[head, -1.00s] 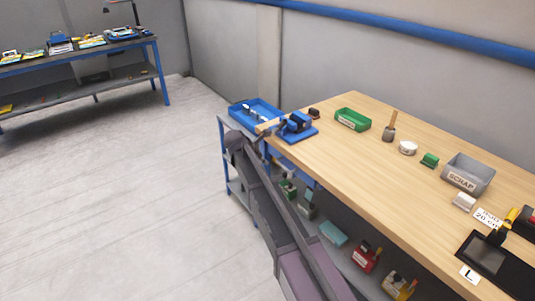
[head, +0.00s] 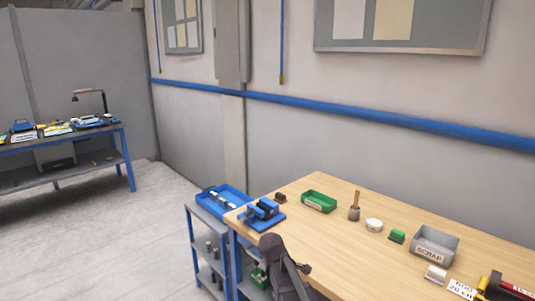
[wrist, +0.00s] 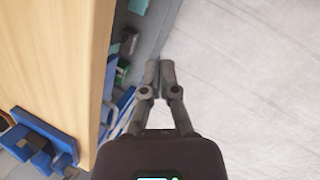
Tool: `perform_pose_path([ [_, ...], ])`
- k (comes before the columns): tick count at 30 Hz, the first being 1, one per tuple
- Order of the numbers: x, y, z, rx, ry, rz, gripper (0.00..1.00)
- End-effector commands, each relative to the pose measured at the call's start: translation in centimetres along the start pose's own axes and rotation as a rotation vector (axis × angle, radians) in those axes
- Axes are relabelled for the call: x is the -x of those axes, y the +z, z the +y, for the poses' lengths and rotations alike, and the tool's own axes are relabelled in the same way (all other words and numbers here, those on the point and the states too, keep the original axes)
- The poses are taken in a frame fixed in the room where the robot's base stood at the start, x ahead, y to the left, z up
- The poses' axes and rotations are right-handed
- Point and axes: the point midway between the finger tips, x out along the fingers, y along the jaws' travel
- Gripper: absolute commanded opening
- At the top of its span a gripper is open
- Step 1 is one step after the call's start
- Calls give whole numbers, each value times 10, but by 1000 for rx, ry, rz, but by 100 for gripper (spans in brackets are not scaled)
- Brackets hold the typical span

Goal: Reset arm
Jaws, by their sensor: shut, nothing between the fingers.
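My gripper (wrist: 160,70) shows in the wrist view with its two fingers together and nothing between them. It is beside the long edge of the wooden workbench (wrist: 55,60), between that edge and the open floor. In the head view, part of my dark arm stands in front of the bench's near side at the bottom, and I cannot make out the fingers there. The blue vise (head: 262,211) is on the bench's left corner; it also shows at the lower left of the wrist view (wrist: 40,138).
A blue tray (head: 222,199) tops a shelf cart left of the bench. A green bin (head: 319,201), a brush (head: 354,207), a white round item (head: 374,225) and a grey scrap bin (head: 435,245) stand on the bench. Clear floor (head: 110,235) lies to the left.

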Motion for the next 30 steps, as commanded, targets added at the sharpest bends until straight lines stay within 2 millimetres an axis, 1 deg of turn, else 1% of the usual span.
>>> perform_pose_path([
  [1, 1, 22, -10, -87, -25, 9, 0],
  [3, 0, 42, -20, -215, -62, 21, 0],
  [9, 1, 97, -50, -579, -172, 42, 0],
  [12, 3, 121, -67, -756, -229, 43, 0],
  [15, 6, 140, -82, -911, -281, 41, 0],
  [18, 8, 153, -92, -1029, -320, 37, 0],
  [21, 10, 160, -99, -1106, -348, 32, 0],
  [25, 10, 164, -102, -1150, -362, 28, 0],
  [30, 10, 164, -102, -1154, -364, 28, 0],
])
